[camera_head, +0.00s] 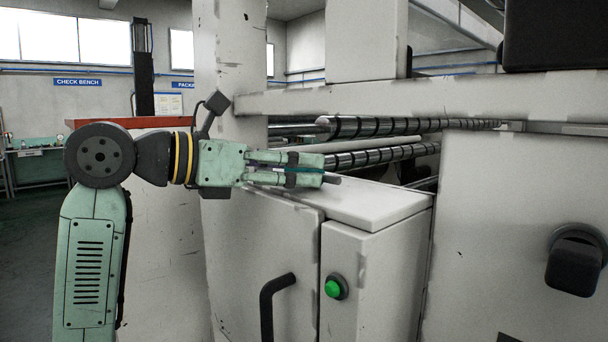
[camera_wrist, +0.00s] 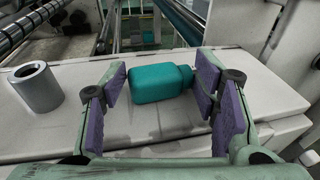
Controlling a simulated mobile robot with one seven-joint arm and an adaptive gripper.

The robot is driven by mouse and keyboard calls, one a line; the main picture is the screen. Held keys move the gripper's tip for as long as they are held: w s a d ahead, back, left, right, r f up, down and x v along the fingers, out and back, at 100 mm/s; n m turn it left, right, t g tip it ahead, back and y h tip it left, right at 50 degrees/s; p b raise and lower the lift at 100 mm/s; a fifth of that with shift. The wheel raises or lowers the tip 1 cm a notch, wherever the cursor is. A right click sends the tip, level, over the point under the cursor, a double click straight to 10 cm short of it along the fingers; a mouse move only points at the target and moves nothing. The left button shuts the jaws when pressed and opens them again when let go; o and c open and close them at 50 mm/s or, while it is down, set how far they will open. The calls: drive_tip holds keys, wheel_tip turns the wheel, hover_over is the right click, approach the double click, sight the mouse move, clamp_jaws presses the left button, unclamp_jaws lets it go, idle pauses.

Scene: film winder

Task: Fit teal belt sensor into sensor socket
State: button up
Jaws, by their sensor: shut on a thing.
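The teal belt sensor (camera_wrist: 160,83) is a rounded teal block with a narrower end toward the right. In the wrist view it lies between the two purple finger pads of my gripper (camera_wrist: 162,85), just above or on the pale cabinet top. My gripper (camera_head: 305,169) is shut on it; in the head view only a thin teal strip of the sensor (camera_head: 306,170) shows between the green fingers. A grey hollow cylinder (camera_wrist: 36,88) stands upright, open end up, left of the gripper in the wrist view. I cannot tell whether it is the sensor socket.
The cabinet top (camera_head: 375,204) lies under the gripper, with a green button (camera_head: 333,289) and a black handle (camera_head: 274,300) on its front. Dark ribbed rollers (camera_head: 375,126) run behind. A pale crossbeam (camera_head: 420,97) passes above the rollers, and a white column (camera_head: 228,60) stands behind the wrist.

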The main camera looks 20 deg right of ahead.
sight(324, 101)
drive_tip(key=shift+r, duration=0.15)
wheel_tip(324, 101, up, 10)
drive_tip(key=shift+f+b, duration=0.15)
drive_tip(key=shift+b, duration=0.55)
wheel_tip(324, 101, down, 10)
drive_tip(key=shift+w+r+p, duration=0.1)
drive_tip(key=shift+r+p, duration=0.15)
drive_tip(key=shift+p, duration=0.5)
drive_tip(key=shift+f, duration=0.1)
drive_tip(key=shift+f, duration=0.1)
drive_tip(key=shift+f, duration=0.15)
drive_tip(key=o, duration=1.2)
drive_tip(key=shift+c, duration=0.2)
